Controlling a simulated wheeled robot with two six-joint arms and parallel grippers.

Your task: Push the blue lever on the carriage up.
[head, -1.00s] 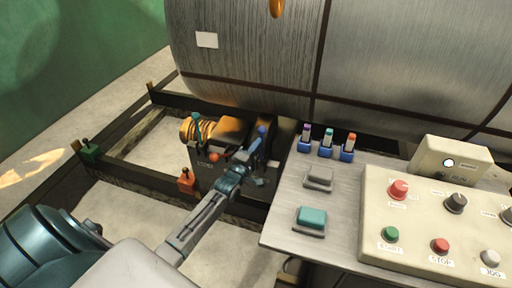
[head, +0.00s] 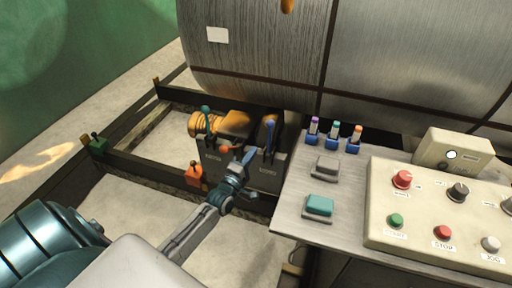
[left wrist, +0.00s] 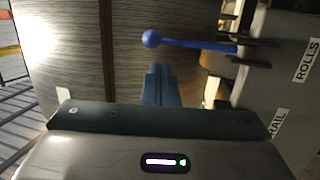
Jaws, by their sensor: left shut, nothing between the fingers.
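The carriage (head: 213,168) is a dark grey box with orange drums, standing on the dark rails below the big roll. Its blue lever (head: 270,136) rises upright from the right part of the box. In the left wrist view the blue lever (left wrist: 200,44) lies sideways, its ball end to the left, its base beside the "ROLLS" label. My left gripper (head: 247,157) is shut and empty, just left of and below the lever in the head view. In the left wrist view the shut fingers (left wrist: 158,80) sit apart from the lever's ball. My right gripper is not in view.
A teal lever (head: 207,122) and a red knob (head: 224,149) are also on the carriage. An orange block (head: 194,175) sits on the near rail. A metal table (head: 290,208) with small switches and a control box (head: 440,200) stands close on the right.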

